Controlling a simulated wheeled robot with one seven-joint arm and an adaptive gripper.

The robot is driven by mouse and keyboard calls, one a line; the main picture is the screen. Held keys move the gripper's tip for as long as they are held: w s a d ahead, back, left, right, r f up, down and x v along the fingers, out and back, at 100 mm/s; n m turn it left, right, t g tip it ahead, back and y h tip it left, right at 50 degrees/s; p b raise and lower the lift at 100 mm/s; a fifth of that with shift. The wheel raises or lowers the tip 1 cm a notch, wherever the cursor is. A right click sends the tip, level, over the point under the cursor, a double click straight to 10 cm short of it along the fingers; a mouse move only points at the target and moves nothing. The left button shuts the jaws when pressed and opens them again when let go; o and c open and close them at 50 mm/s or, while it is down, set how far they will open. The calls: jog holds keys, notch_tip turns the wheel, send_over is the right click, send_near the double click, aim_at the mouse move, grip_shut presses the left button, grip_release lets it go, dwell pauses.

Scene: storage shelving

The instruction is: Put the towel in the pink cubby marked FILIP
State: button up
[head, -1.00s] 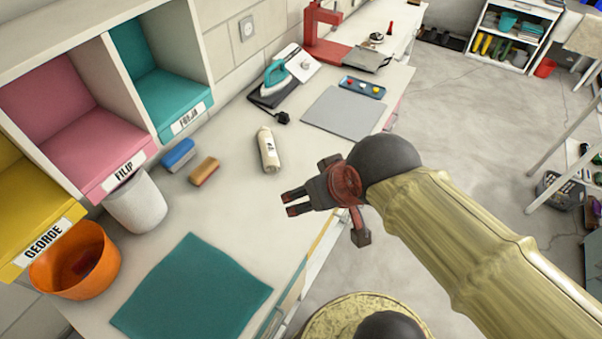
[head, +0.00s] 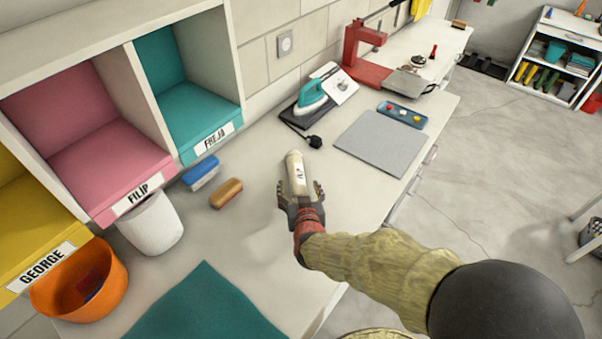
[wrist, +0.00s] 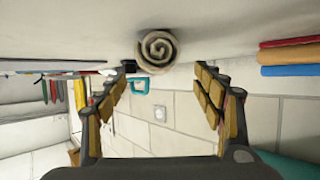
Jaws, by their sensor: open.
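The towel is a cream roll (head: 296,172) with a small dark print, lying on the counter. In the wrist view its spiral end (wrist: 158,48) faces me, centred ahead of the fingers. My gripper (head: 300,190) is open at the near end of the roll, one finger on each side in the head view; it also shows open in the wrist view (wrist: 163,80). I cannot tell whether the fingers touch the roll. The pink cubby (head: 112,158) marked FILIP is at the left, between the yellow GEORGE and teal FREJA cubbies, and looks empty.
A white bin (head: 152,226) and an orange bucket (head: 100,280) stand below the cubbies. A blue brush (head: 201,172) and a brown brush (head: 226,194) lie between roll and cubbies. A teal mat (head: 205,310) lies in front, an iron (head: 313,98) behind.

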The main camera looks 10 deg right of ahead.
aim_at(296, 176)
jog(key=shift+b+x, duration=0.45)
jog(key=shift+x, duration=0.8)
jog(key=shift+b+x, duration=1.15)
jog(key=shift+x, duration=1.55)
jog(key=shift+r, duration=0.15)
jog(key=c, duration=0.3)
